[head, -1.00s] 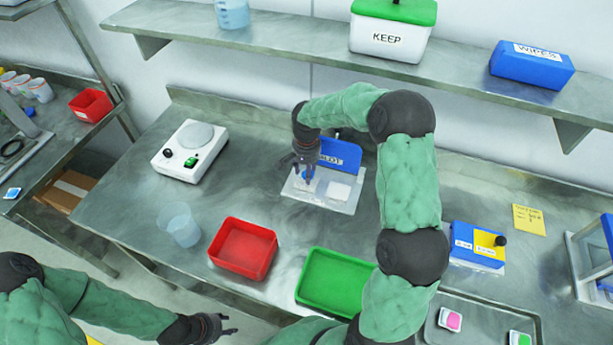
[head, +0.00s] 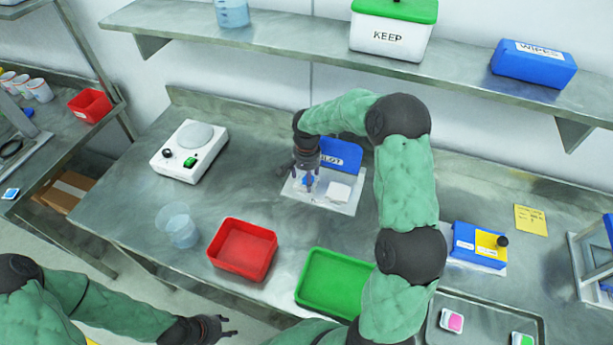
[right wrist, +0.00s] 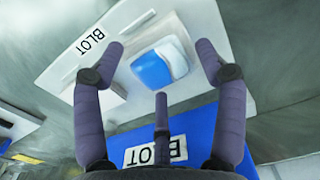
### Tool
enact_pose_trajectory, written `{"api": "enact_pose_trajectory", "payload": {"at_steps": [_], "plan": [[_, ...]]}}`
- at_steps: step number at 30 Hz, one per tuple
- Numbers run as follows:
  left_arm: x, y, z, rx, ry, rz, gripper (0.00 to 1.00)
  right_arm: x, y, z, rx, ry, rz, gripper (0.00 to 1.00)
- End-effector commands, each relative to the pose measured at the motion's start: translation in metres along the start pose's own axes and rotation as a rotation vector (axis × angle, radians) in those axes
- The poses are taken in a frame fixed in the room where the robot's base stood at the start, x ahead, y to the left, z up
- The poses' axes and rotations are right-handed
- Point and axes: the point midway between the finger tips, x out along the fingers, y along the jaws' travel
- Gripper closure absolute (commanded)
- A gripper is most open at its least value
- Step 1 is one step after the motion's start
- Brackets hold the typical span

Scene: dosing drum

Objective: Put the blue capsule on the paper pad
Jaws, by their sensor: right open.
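The blue and white capsule (right wrist: 158,66) lies on the pale board of the BLOT stand (right wrist: 62,78), between my right gripper's spread fingers. The capsule is partly hidden by the fingers in the head view (head: 308,181). My right gripper (head: 307,184) is open and points down over it; its fingers (right wrist: 160,75) look apart from the capsule. A white square paper pad (head: 339,191) shows on the stand just right of the capsule in the head view. The stand has a blue upright BLOT panel (head: 342,153). My left gripper (head: 225,327) is open and empty at the lower left.
A red tray (head: 243,250) and a green tray (head: 333,284) stand in front of the stand. A clear cup (head: 178,226) and a white scale-like device (head: 188,151) are at left. A blue-yellow box (head: 477,245) and a metal tray (head: 480,303) with capsules are at right.

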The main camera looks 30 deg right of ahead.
Motion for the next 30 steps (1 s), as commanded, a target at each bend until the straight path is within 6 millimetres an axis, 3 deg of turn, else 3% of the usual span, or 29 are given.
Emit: {"api": "enact_pose_trajectory", "payload": {"at_steps": [5, 15, 21, 30], "plan": [[-0.004, 0.002, 0.0, 0.0, 0.0, 0.0, 0.6, -0.013, 0.0, -0.001, 0.0, 0.002, -0.001, 0.28], [-0.017, 0.006, 0.001, 0.0, 0.0, 0.0, 0.6, -0.08, -0.001, -0.001, 0.001, 0.003, -0.004, 0.28], [-0.022, 0.008, 0.001, 0.0, 0.0, 0.0, 0.6, -0.11, 0.0, 0.0, 0.0, 0.002, -0.001, 0.28], [-0.024, 0.008, 0.001, 0.0, 0.0, 0.0, 0.6, -0.123, 0.0, 0.0, -0.001, 0.0, 0.0, 0.28]]}}
